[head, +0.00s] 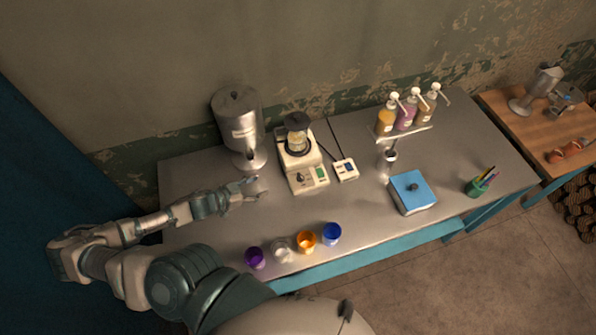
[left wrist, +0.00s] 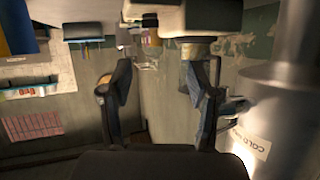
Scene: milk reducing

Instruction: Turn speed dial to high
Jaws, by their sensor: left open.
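The cream stirrer machine (head: 291,178) stands on the steel table, with a round glass vessel (head: 298,141) on top. Its front panel has a small dark dial (head: 300,177) and a green patch (head: 321,173). The dial's setting is too small to read. My left gripper (head: 254,190) is open and empty, left of the machine and apart from it, in front of the metal dispenser. In the left wrist view its two dark fingers (left wrist: 160,105) are spread with nothing between them. My right gripper is not in view.
A metal dispenser (head: 236,121) stands behind my left gripper, also at right in the left wrist view (left wrist: 288,120). A small white meter (head: 345,169) sits right of the machine. Purple (head: 255,258), clear, orange and blue cups line the front edge. A blue box (head: 412,192) lies right.

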